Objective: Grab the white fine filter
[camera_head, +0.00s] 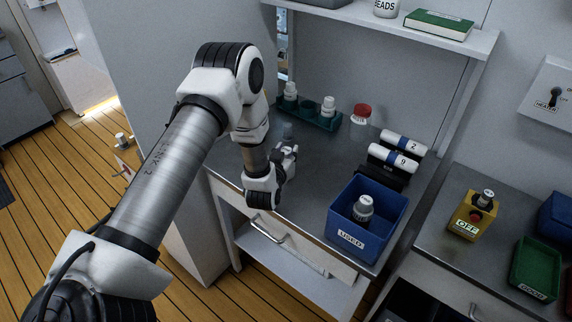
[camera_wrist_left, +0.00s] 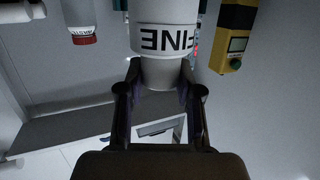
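The white fine filter (camera_wrist_left: 165,40) shows in the left wrist view as a white cylinder with the word FINE upside down and a narrower end. In the head view, the white filter (camera_head: 328,106) nearer the red-capped jar appears to be the same one, standing in the dark green rack (camera_head: 316,121). Its label cannot be read there. My left gripper (camera_head: 289,152) is over the counter, short of the rack. In the wrist view its fingers (camera_wrist_left: 161,75) are apart and lined up on either side of the filter's narrow end, with no clear grip. My right gripper is out of view.
Another white bottle (camera_head: 290,91) stands in the rack. A blue USED bin (camera_head: 374,241) holds a grey-topped bottle (camera_head: 363,206). A shelf (camera_head: 400,30) hangs above.

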